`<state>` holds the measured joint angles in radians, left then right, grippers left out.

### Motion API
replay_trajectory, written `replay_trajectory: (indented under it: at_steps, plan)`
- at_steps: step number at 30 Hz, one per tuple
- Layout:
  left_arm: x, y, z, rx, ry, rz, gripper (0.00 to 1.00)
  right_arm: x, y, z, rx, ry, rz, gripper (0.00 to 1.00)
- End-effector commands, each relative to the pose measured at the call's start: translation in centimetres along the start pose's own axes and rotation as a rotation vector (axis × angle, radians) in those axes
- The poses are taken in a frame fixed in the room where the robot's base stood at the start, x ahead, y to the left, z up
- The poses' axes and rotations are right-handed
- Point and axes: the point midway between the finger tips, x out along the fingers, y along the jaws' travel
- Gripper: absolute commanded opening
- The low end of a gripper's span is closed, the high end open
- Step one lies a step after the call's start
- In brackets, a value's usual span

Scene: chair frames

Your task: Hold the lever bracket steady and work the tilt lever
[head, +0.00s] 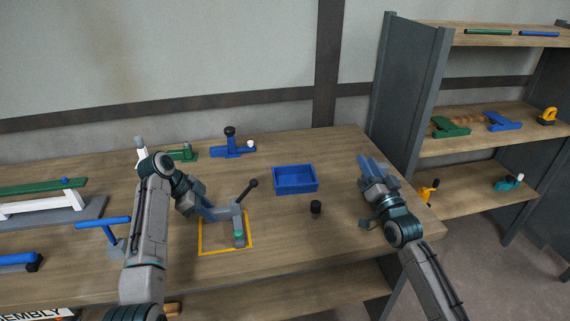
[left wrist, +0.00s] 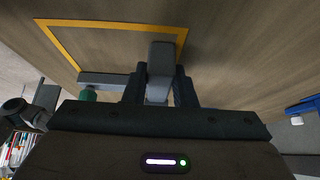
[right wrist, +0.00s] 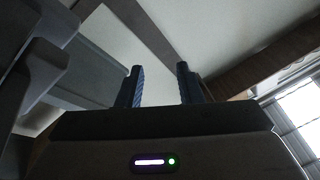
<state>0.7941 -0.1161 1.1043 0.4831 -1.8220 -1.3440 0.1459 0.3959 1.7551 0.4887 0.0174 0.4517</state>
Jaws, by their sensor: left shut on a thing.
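The grey lever bracket (head: 239,228) stands inside a yellow square outline on the wooden table. It has a small green part at its front. The tilt lever (head: 247,190) is a dark rod with a black knob, slanting up and to the right from the bracket. My left gripper (head: 222,212) is shut on the bracket's left side. In the left wrist view, my left gripper's fingers (left wrist: 160,92) sit on either side of a grey block of the bracket (left wrist: 161,58). My right gripper (head: 372,166) is open and empty above the table's right end, apart from the lever; it also shows in the right wrist view (right wrist: 159,72).
A blue tray (head: 295,189) and a small black cylinder (head: 316,207) lie between the bracket and my right arm. Blue and green fixtures (head: 232,150) stand at the back. Chair-frame parts (head: 50,206) are at the left. A shelf unit (head: 410,70) stands at the right.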

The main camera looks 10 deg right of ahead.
Motion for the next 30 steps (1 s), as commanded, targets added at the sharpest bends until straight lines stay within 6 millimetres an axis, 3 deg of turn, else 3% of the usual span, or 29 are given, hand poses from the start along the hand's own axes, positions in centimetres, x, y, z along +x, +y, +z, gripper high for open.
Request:
replay_trajectory:
  at_steps: [1,6,12,17,21,30]
  plan:
    - [0.4,0.2,0.3,-0.005,-0.003,0.006,0.00,1.9,0.2,0.6,0.117,-0.045,0.031,0.33]
    - [0.4,0.1,0.3,-0.005,-0.003,0.005,0.00,6.8,-0.5,3.2,0.521,-0.238,0.122,0.33]
    - [0.4,0.1,0.3,-0.005,-0.003,0.004,0.00,10.2,-3.3,7.2,0.962,-0.518,0.245,0.33]
    - [0.4,0.1,0.3,-0.005,-0.003,0.003,0.00,10.7,-5.7,10.8,1.263,-0.763,0.422,0.33]
    - [0.3,0.1,0.3,-0.004,-0.003,0.003,0.00,10.3,-8.8,12.8,1.484,-0.989,0.608,0.33]
    - [0.3,0.0,0.3,-0.004,-0.003,0.001,0.00,8.0,-15.4,13.3,1.719,-1.425,1.061,0.33]
